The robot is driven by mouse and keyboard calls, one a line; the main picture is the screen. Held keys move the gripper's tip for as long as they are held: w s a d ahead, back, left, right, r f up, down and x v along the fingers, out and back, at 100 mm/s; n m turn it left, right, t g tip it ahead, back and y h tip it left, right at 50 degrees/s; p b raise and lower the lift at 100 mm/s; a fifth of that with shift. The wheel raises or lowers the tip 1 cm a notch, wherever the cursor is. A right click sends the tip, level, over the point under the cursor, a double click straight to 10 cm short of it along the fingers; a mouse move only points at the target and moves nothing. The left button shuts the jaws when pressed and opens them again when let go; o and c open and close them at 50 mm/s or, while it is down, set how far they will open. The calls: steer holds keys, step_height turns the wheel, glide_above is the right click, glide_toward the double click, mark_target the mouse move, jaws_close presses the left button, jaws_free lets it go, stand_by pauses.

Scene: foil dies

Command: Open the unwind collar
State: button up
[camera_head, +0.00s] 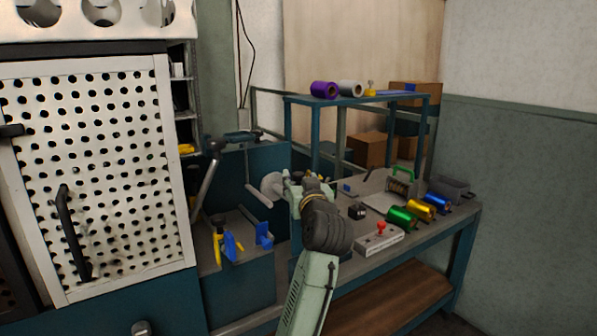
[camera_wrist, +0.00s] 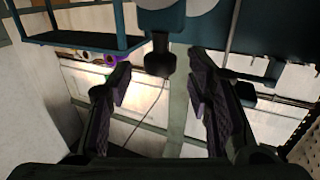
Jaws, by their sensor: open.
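My gripper (camera_wrist: 160,88) is open in the wrist view, with its two dark fingers apart and nothing between their pads. A dark knob (camera_wrist: 158,62) on a teal block (camera_wrist: 160,22) shows just beyond the fingertips, near the middle; it looks apart from them. I cannot tell for sure whether this knob is the unwind collar. In the head view, my arm reaches up to the bench machine, beside a pale round disc (camera_head: 271,186). My wrist hides part of the machine there, and the fingertips are not clear.
Green (camera_head: 402,217), gold (camera_head: 421,207) and blue foil rolls lie at the bench's right. A box with a red knob (camera_head: 379,238) stands at the front edge. A perforated white door (camera_head: 95,175) fills the left. A teal shelf (camera_head: 360,99) holds purple and silver rolls.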

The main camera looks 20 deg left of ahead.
mark_target(299, 178)
steer(key=shift+p+x, duration=0.35)
steer(key=shift+x, duration=1.35)
steer(key=shift+c, duration=0.6)
jaws_close()
